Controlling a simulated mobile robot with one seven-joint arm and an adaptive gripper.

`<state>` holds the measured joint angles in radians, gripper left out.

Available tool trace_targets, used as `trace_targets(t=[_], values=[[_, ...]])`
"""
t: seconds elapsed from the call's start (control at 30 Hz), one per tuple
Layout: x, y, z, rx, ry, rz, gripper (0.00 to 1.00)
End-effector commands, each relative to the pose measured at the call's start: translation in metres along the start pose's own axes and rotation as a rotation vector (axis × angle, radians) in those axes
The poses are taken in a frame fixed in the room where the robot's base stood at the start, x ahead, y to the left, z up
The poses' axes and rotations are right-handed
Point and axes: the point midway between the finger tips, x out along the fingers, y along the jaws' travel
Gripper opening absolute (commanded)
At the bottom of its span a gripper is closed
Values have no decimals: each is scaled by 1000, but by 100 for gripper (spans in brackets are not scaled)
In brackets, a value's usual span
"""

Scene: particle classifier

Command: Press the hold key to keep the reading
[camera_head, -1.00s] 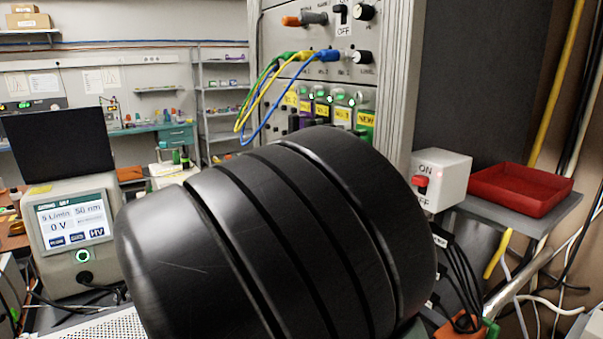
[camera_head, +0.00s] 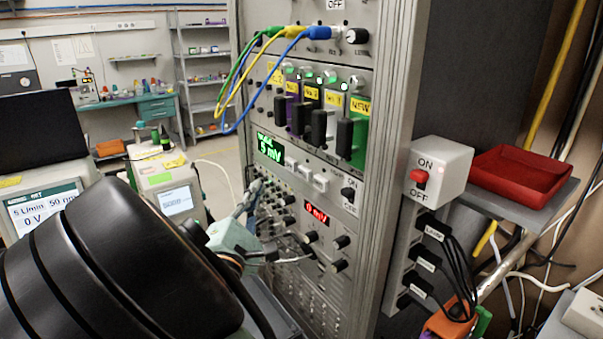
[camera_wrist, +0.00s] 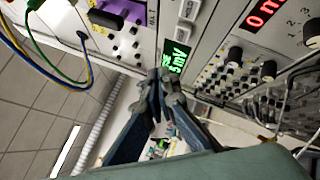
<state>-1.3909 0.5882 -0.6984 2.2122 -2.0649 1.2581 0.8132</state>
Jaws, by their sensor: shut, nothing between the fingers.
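The instrument rack (camera_head: 395,120) holds a module with a green-lit display (camera_head: 270,149) reading about 5 mV. A few small pale keys (camera_head: 305,172) sit to the right of that display; I cannot read which is the hold key. My gripper (camera_head: 256,187) is shut and empty, in front of the rack just below the green display. In the wrist view the closed fingertips (camera_wrist: 166,76) are close to the lower edge of the green display (camera_wrist: 176,58), with pale keys (camera_wrist: 189,9) beyond it. I cannot tell whether the tips touch the panel.
A red display (camera_head: 316,213) and several knobs lie below. Green, yellow and blue cables (camera_head: 240,85) loop out above, over black sliders (camera_head: 319,128). A white switch box (camera_head: 440,168) and red tray (camera_head: 520,177) stand to the right. My black arm fills the lower left.

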Motion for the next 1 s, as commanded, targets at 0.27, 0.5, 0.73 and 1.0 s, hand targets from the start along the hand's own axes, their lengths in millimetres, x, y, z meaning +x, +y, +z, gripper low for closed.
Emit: trace_targets(t=[0.27, 0.5, 0.73, 1.0], values=[[21, -18, 16, -2, -4, -2, 0], [44, -35, 34, -1, -5, -3, 0], [58, -43, 43, 1, -3, -3, 0], [60, -44, 44, 0, -1, -1, 0]])
